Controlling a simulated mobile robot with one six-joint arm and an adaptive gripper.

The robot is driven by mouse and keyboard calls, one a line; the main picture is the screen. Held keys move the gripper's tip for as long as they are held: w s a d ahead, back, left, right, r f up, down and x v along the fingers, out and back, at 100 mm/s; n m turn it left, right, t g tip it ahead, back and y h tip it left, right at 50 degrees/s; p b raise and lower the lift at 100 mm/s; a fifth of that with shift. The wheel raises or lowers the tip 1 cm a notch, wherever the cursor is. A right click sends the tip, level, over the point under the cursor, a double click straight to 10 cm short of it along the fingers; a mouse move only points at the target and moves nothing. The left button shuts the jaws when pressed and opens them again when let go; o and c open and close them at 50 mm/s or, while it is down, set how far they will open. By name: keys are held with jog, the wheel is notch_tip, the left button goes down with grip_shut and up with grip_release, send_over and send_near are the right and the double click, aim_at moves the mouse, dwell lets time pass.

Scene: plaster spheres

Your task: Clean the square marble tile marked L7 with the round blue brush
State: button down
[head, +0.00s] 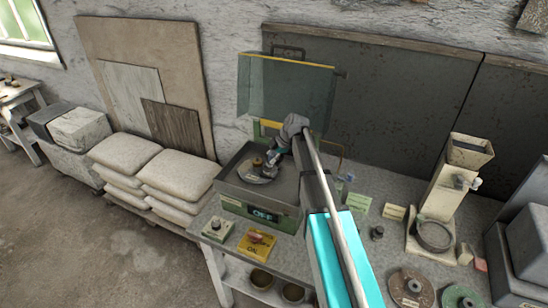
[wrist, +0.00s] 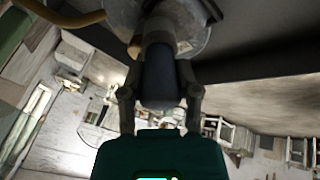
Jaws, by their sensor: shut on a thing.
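My gripper (head: 273,158) is over an open-topped dark box (head: 230,182) with a green front on the bench. In the wrist view my gripper (wrist: 160,98) is shut on a dark, blue-black rounded handle (wrist: 158,72). The handle joins a round grey metal disc (wrist: 190,28). In the head view a round grey disc (head: 250,178) with a brownish knob (head: 257,163) lies in the box, beside the fingers. I cannot tell whether the held thing is the blue brush. I cannot make out a square marble tile or an L7 mark.
A clear raised panel (head: 285,90) stands behind the box. Round discs (head: 410,287) and a pale hopper machine (head: 440,200) stand right. Stacked sacks (head: 180,180) are left.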

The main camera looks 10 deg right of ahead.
jog(key=shift+f+b, duration=0.35)
dwell(0.6)
jog(key=shift+w+d+r, duration=0.1)
jog(key=shift+w+d, duration=0.1)
jog(key=shift+w, duration=0.05)
jog(key=shift+w, duration=0.1)
dwell(0.4)
jog(key=shift+w+d, duration=0.1)
jog(key=shift+d, duration=0.05)
dwell(0.4)
jog(key=shift+s+a, duration=0.35)
jog(key=shift+s, duration=0.15)
